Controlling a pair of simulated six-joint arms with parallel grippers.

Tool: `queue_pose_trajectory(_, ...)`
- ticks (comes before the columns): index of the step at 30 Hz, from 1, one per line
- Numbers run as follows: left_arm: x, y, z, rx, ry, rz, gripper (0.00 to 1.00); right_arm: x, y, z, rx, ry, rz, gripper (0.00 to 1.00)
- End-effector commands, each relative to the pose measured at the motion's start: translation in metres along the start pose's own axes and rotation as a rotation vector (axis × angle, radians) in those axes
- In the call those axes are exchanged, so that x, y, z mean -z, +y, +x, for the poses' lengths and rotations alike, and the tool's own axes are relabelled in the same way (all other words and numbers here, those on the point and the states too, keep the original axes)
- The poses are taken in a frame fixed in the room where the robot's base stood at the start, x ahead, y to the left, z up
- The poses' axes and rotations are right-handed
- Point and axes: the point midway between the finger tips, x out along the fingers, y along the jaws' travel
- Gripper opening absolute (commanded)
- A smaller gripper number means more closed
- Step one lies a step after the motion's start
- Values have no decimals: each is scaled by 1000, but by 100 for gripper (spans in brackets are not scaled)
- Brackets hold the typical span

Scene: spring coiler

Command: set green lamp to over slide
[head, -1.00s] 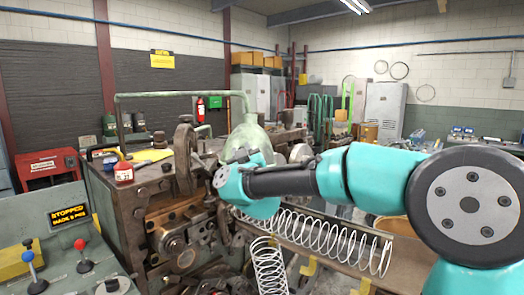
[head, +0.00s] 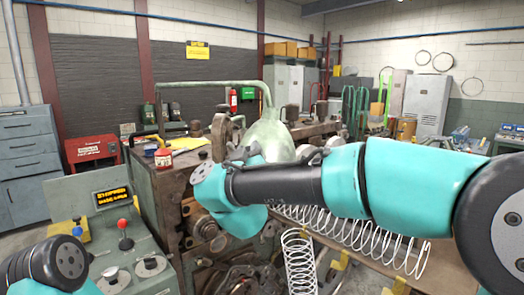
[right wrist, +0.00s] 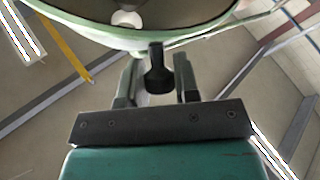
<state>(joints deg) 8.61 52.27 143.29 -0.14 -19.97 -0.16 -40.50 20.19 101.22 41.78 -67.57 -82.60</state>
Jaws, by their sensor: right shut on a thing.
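The pale green lamp (head: 272,132) hangs from a curved green pipe arm above the coiling machine, its shade pointing down. In the right wrist view its shade (right wrist: 150,35) fills the top, with a white bulb (right wrist: 127,19) inside. My right gripper (right wrist: 158,85) is shut on the lamp's short black handle (right wrist: 157,68), just beside the shade's rim. In the head view my right forearm hides these fingers. My left arm shows at the lower left, its gripper out of frame. I cannot tell which machine part is the slide; my right arm covers much of the machine.
Long coil springs (head: 360,235) lie along a tray to the right, and another spring (head: 298,262) stands below. A red can (head: 163,158) sits on the machine top. A control panel with a red knob (head: 122,224) stands at the left.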

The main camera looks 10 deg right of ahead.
Motion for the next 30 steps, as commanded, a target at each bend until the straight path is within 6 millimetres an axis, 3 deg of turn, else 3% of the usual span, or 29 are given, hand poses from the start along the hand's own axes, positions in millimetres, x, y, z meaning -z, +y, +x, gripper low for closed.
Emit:
queue_pose_trajectory(7,0,0,0,0,0,0,43,2,1,1,-2,4,1,0)
queue_pose_trajectory(8,0,0,0,0,0,0,43,2,1,1,-2,4,1,32)
queue_pose_trajectory(15,0,0,0,0,0,0,43,0,1,1,-1,1,0,55)
queue_pose_trajectory(24,0,0,0,0,0,0,43,-1,1,-1,-1,-1,0,55)
queue_pose_trajectory(30,0,0,0,0,0,0,43,-1,1,-17,0,-2,0,55)
